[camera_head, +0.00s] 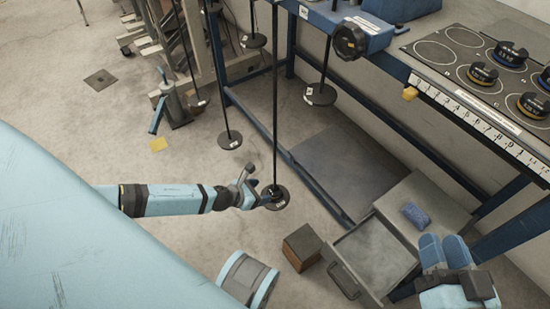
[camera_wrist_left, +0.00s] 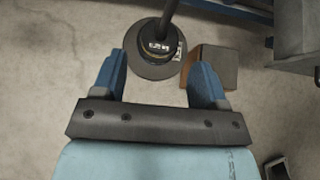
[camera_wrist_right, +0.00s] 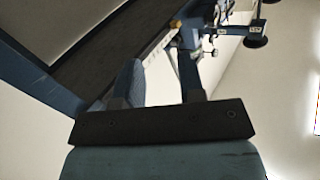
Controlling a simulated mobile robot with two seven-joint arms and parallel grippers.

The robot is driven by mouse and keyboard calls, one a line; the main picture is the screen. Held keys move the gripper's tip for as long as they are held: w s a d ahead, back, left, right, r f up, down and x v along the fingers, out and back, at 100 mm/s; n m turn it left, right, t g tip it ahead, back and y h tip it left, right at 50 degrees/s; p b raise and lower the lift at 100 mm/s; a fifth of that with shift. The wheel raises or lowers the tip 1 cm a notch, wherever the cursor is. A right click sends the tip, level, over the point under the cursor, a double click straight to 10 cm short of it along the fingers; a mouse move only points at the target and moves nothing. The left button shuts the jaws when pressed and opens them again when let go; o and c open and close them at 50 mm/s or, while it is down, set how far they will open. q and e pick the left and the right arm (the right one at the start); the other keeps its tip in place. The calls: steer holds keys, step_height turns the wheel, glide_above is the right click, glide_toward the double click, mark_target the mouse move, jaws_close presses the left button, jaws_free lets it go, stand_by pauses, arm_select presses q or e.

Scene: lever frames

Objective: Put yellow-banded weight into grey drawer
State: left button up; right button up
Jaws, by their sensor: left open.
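A dark weight (camera_wrist_left: 158,48) with a white label and what looks like a thin yellowish band sits on a hanger's round disc (camera_wrist_left: 150,68) in the left wrist view. In the head view this hanger's disc (camera_head: 277,199) is low over the floor, partly behind my left gripper (camera_head: 262,187). My left gripper is open and empty; its fingers point toward the hanger, and contact cannot be told. The grey drawer (camera_head: 375,258) stands pulled out and looks empty. My right gripper (camera_head: 443,240) is open and empty, right of the drawer.
Several weights with yellow or blue bands, including one at the bench front (camera_head: 533,105), lie on the bench top. Other hangers, like one at left (camera_head: 230,140), hang nearby. A brown block (camera_head: 302,246) is beside the drawer. A blue sponge (camera_head: 415,214) lies on the grey cabinet.

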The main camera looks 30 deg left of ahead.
mark_target(274, 192)
arm_select(q)
steer(key=shift+w+d+f+b, duration=0.15)
steer(key=shift+w+f+b, duration=0.2)
steer(key=shift+f, duration=0.15)
steer(key=shift+w+d+f+b, duration=0.15)
steer(key=shift+w+f+b, duration=0.15)
steer(key=shift+f, duration=0.2)
steer(key=b+x, duration=0.1)
steer(key=x, duration=0.1)
steer(key=b+x, duration=0.1)
steer(key=shift+d+f, duration=0.1)
steer(key=shift+f, duration=0.4)
steer(key=shift+b+x, duration=0.35)
steer(key=shift+x, duration=0.9)
arm_select(e)
steer(key=shift+w+d+f+n, duration=0.3)
steer(key=shift+w+f+n, duration=0.15)
steer(key=shift+f+n, duration=0.15)
steer(key=shift+w+d+f+n, duration=0.3)
steer(key=shift+w+f+n, duration=0.15)
steer(key=shift+n, duration=0.15)
arm_select(q)
steer(key=c, duration=0.5)
steer(key=o, duration=0.6)
arm_select(e)
steer(key=shift+r, duration=0.15)
